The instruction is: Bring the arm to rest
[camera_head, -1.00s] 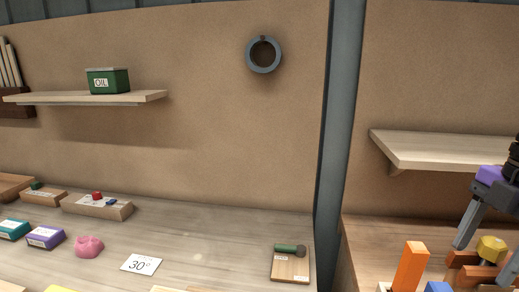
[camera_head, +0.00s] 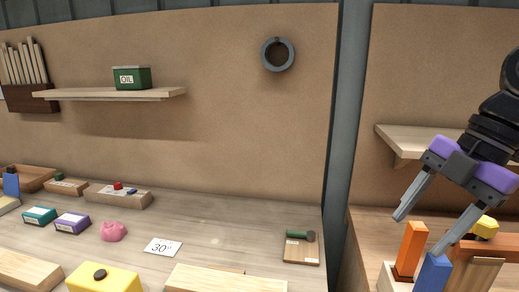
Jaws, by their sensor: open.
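My gripper (camera_head: 417,229) is at the right of the head view, pointing down and to the left. It has purple side parts and two grey fingers spread apart, with nothing between them. Its fingers show in front of an orange upright block (camera_head: 411,248) and a blue block (camera_head: 433,275) at the right bench. Whether the fingertips touch either block I cannot tell.
A yellow knob (camera_head: 485,228) and a wooden block stand right of the gripper. A shelf (camera_head: 403,141) juts out behind it. A grey post (camera_head: 344,130) divides the two benches. The left bench holds a pink piggy (camera_head: 113,231), a 30° card (camera_head: 163,247) and a yellow block (camera_head: 104,279).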

